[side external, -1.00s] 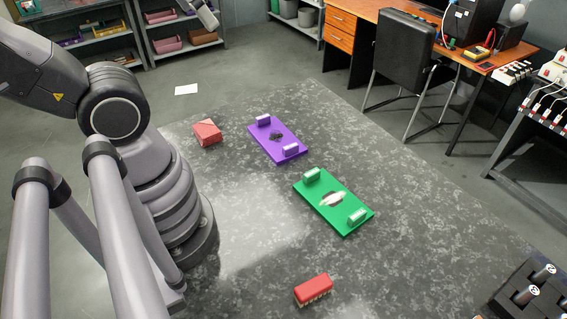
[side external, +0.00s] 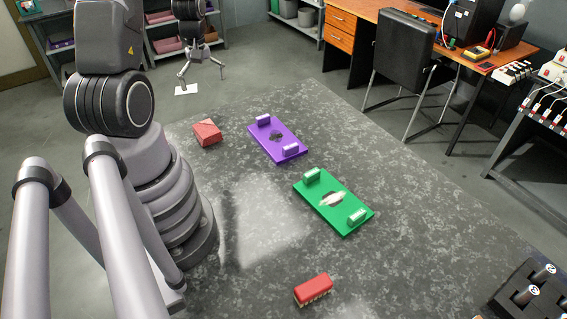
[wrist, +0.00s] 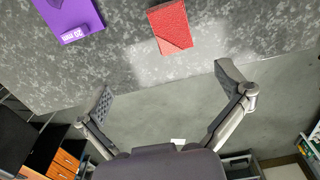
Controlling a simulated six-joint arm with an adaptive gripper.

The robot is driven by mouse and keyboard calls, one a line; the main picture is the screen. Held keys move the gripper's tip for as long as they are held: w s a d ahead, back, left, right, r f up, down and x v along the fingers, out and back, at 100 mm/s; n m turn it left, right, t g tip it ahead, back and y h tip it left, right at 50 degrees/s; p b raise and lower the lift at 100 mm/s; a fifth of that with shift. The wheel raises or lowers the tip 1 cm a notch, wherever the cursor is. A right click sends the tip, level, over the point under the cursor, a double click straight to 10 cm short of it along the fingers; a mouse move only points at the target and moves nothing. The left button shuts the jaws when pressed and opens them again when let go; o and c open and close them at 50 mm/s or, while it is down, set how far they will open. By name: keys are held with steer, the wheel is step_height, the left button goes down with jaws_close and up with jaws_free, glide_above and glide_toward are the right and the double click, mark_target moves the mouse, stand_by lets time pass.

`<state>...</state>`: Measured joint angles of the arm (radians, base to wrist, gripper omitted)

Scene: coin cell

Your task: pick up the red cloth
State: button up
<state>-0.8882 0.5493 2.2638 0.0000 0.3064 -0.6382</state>
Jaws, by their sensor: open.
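The red cloth (side external: 207,132) is a small folded block near the far left edge of the grey speckled table, left of a purple plate. It also shows in the wrist view (wrist: 171,26) at the top middle, with a folded corner flap. My gripper (side external: 202,77) is at the top of the side view, above and beyond the cloth in the picture. Its fingers are spread wide and empty in the wrist view (wrist: 165,84), apart from the cloth.
The purple plate (side external: 264,136) with two small blocks lies right of the cloth. A green plate (side external: 350,222) and a red-topped brush (side external: 313,289) lie nearer. A dark rack (side external: 532,296) is at the lower right. The table (side external: 420,230) is bare between them.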

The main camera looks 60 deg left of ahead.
glide_toward(208, 130)
steer(key=shift+n, duration=0.4)
steer(key=f, duration=0.5)
steer(key=shift+w+a, duration=0.25)
steer(key=shift+a, duration=0.1)
steer(key=f, duration=0.4)
steer(key=shift+s+d+f, duration=0.2)
steer(key=shift+d, duration=0.2)
steer(key=shift+f, duration=0.5)
steer(key=c, duration=1.1)
